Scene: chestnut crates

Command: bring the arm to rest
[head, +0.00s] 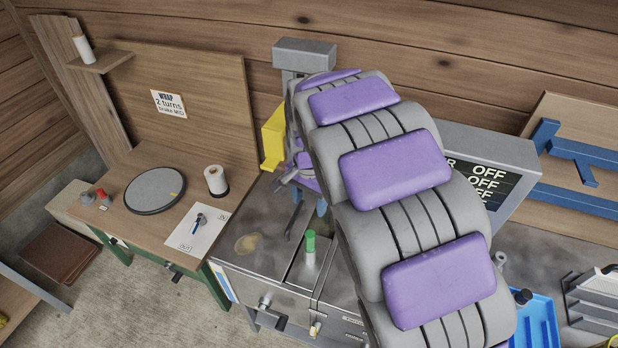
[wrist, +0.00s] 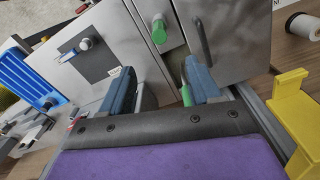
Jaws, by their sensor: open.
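My arm (head: 395,170), grey with purple pads, arches across the middle of the head view. My gripper (wrist: 160,82) shows two blue fingers standing well apart in the wrist view. It is open, with nothing clamped between them. In the head view only a bit of my gripper (head: 309,198) shows beside the arm, above the grey metal bench (head: 240,268). A green-topped peg (head: 310,243) stands on that bench in front of the gripper; the arm hides much of what lies behind. A green rod (wrist: 186,95) shows by the right finger in the wrist view; I cannot tell whether they touch.
A yellow bracket (head: 273,138) stands close to the gripper. A grey box with an OFF panel (head: 484,180) is right of the arm. A blue tray (head: 537,318) sits at lower right. The wooden table (head: 140,215) at left holds a round dark pad (head: 155,190) and a white roll (head: 215,180).

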